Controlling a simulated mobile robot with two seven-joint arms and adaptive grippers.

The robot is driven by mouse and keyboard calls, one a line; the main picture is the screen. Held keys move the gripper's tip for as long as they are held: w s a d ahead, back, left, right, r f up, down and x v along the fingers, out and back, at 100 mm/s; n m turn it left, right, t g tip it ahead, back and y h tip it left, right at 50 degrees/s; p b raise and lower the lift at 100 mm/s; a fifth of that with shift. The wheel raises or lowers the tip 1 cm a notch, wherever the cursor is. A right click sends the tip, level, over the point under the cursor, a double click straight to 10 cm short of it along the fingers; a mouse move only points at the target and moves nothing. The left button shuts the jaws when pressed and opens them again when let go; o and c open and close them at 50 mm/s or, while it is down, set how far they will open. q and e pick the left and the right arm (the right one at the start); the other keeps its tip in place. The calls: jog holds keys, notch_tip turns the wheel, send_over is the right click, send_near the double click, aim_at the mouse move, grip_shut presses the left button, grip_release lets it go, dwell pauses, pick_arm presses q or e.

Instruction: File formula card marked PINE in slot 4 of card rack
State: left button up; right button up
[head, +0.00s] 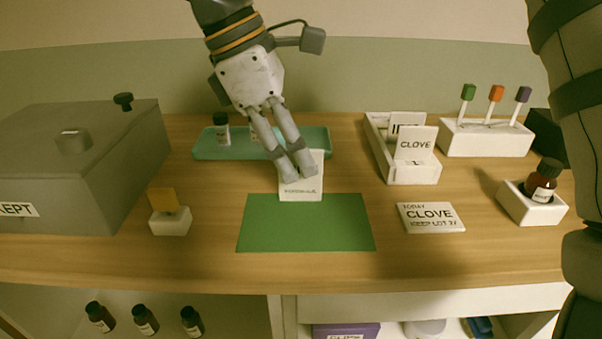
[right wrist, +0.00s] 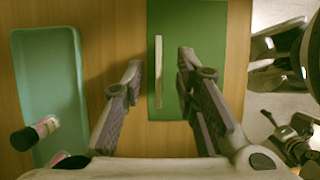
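A white card (head: 301,190) stands upright near the back edge of the green mat (head: 265,225); its small print is not legible, and I see no PINE marking. My right gripper (head: 297,172) reaches down over it from behind, covering part of it. In the right wrist view the card shows edge-on as a thin white strip (right wrist: 158,72) between the spread fingers (right wrist: 158,85), with gaps on both sides. The white card rack (head: 413,175) stands right of the mat, holding a CLOVE card (head: 416,143) and another card (head: 407,120) behind it. Slot numbers are not legible.
A note reading CLOVE (head: 431,217) lies right of the mat. A teal tray (head: 207,150) with a bottle (head: 221,128) is behind. A bottle holder (head: 530,208) stands right.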

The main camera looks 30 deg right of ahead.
jog(key=shift+x, duration=1.15)
grip_shut()
jog(key=shift+w+r, duration=0.1)
jog(key=shift+r, duration=0.05)
